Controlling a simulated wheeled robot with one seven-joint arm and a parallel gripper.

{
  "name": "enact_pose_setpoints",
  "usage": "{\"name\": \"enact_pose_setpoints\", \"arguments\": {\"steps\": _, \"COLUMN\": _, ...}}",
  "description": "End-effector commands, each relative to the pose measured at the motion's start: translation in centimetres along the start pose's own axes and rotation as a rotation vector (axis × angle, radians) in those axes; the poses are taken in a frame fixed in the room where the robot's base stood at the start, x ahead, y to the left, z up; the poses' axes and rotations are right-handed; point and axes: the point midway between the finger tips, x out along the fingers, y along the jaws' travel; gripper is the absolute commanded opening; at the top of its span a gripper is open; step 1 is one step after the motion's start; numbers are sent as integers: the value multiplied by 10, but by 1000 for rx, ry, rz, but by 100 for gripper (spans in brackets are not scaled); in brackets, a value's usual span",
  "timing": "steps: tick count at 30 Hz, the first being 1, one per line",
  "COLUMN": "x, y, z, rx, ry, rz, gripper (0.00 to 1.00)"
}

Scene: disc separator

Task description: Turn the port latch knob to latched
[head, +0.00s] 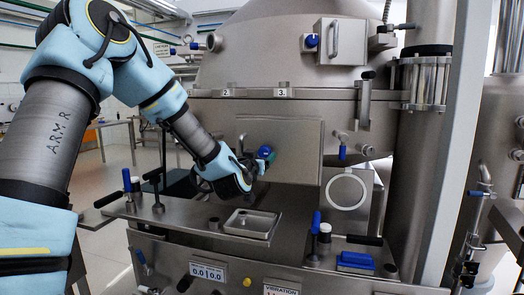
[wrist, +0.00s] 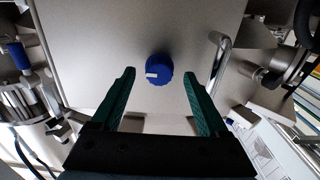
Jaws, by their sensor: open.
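A round blue knob (wrist: 160,69) with a white mark sits on a flat metal panel (wrist: 110,45) in the wrist view. The mark points to the left there. In the head view the blue knob (head: 264,151) is partly hidden by my gripper (head: 262,160). My gripper, with green fingers, is open in the wrist view (wrist: 158,78). The knob lies centred between the fingertip lines, with a gap on each side. How far the tips are from the panel is hard to tell.
A bar handle (wrist: 220,60) stands off the panel close to the right finger in the wrist view. In the head view, another box with a blue knob (head: 312,41) is above. A shelf with a shallow metal tray (head: 251,223) and upright blue levers (head: 316,222) lies below.

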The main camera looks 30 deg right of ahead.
Motion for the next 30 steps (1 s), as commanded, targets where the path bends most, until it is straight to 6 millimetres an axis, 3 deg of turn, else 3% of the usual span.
{"name": "enact_pose_setpoints", "arguments": {"steps": 6, "x": 22, "y": 0, "z": -1, "rx": -1, "ry": -1, "rz": 0, "gripper": 78}}
{"name": "enact_pose_setpoints", "arguments": {"steps": 17, "x": 25, "y": 0, "z": 1, "rx": 0, "ry": -1, "rz": 0, "gripper": 76}}
{"name": "enact_pose_setpoints", "arguments": {"steps": 30, "x": 25, "y": 0, "z": 0, "rx": 0, "ry": -1, "rz": 0, "gripper": 27}}
